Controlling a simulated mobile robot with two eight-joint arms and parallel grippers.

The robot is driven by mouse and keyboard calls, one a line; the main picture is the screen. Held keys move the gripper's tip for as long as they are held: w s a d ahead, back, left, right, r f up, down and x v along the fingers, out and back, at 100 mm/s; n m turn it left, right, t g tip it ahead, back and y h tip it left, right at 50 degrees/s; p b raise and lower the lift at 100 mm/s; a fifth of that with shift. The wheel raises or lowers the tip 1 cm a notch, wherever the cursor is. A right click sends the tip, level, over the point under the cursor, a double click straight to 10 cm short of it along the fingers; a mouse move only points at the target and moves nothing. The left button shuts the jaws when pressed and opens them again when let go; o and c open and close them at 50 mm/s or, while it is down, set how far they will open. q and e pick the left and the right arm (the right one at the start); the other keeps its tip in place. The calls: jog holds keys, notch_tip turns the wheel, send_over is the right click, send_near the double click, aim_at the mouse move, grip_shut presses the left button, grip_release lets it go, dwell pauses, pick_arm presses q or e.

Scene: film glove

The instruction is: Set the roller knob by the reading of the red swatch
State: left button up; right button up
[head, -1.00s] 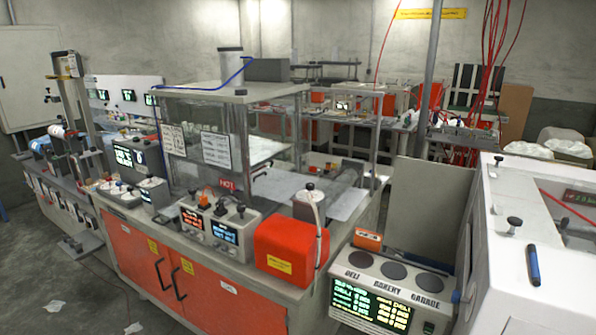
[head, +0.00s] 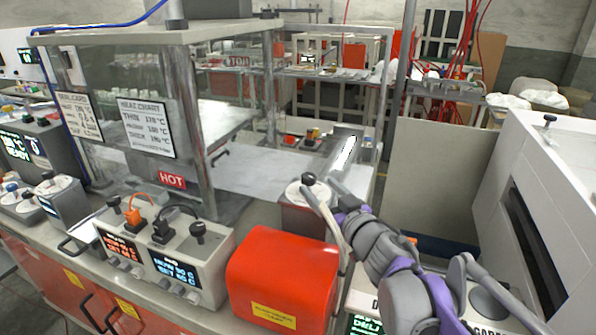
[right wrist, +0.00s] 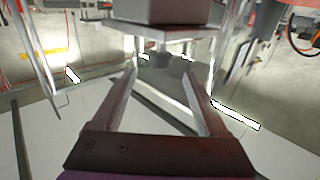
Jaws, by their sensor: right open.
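A grey control box (head: 210,262) stands on the bench at lower left centre in the head view. It has an orange-lit display (head: 118,246), a blue-lit display (head: 175,268), small dials below them and black-topped knobs. Which one is the roller knob, I cannot tell. I cannot make out a red swatch. A heat chart (head: 148,128) with thin, medium and thick lines hangs on the glass enclosure. My right gripper (head: 336,190) is at centre right, near a black-knobbed canister. In the right wrist view its two fingers (right wrist: 162,70) are apart, with nothing seen held between them. My left gripper is out of view.
A red box (head: 283,270) stands right of the control box, in front of the canister (head: 306,212). The glass enclosure's metal post (head: 190,120) rises behind the control box. A white machine (head: 548,165) closes off the right side. A red HOT sign (head: 172,179) is on the enclosure.

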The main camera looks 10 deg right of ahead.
jog(key=x, duration=0.9)
jog(key=shift+w+a, duration=0.1)
jog(key=shift+w, duration=0.2)
grip_shut()
